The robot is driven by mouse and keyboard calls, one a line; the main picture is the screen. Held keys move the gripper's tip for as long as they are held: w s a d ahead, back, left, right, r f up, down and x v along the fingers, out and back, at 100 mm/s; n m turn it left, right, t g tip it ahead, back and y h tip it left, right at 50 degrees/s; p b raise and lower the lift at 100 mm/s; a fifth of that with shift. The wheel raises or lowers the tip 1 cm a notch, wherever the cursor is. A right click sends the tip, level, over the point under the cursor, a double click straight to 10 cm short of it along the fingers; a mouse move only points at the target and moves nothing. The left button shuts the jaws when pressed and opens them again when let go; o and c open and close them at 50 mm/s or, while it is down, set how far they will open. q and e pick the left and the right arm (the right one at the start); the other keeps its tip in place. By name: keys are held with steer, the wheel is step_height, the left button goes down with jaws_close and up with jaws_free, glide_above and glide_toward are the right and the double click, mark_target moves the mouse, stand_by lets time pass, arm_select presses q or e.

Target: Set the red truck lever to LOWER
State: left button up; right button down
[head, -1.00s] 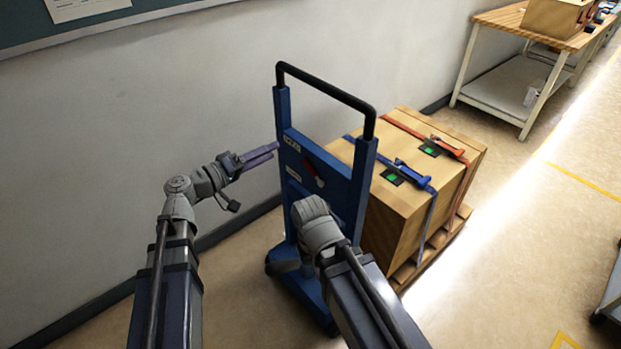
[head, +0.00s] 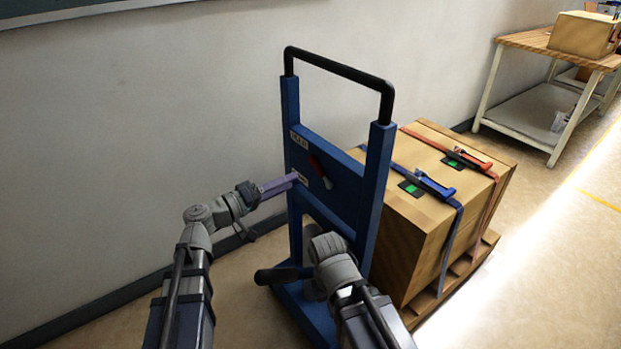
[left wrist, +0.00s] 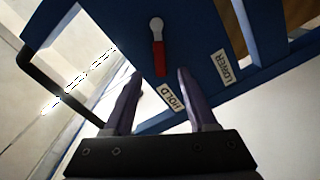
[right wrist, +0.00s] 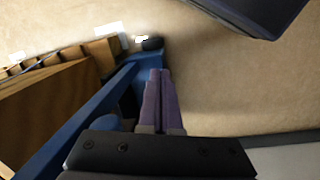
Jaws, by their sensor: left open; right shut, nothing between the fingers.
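The blue truck (head: 377,190) has a lever (head: 318,168) with a red handle and pale pivot on its panel. In the left wrist view the red lever (left wrist: 158,55) points down from its pivot, toward the HOLD label (left wrist: 169,97). The LOWER label (left wrist: 221,67) is to the right. My left gripper (left wrist: 159,75) is open, and the handle's end shows between its fingertips; I cannot tell whether they touch it. In the head view my left gripper (head: 296,179) is at the panel's left side, below the HOLD label (head: 299,140). My right gripper (right wrist: 160,72) is shut and empty beside the truck's blue frame.
A large carton (head: 400,235) with blue and orange straps stands on a pallet (head: 472,262) right behind the truck. A wall (head: 130,140) runs along the left. A table (head: 530,42) with a box is at the far right. Floor at the right is clear.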

mark_target(317, 170)
arm_select(q)
steer(key=shift+x, duration=3.9)
steer(key=shift+c, duration=0.4)
jaws_close()
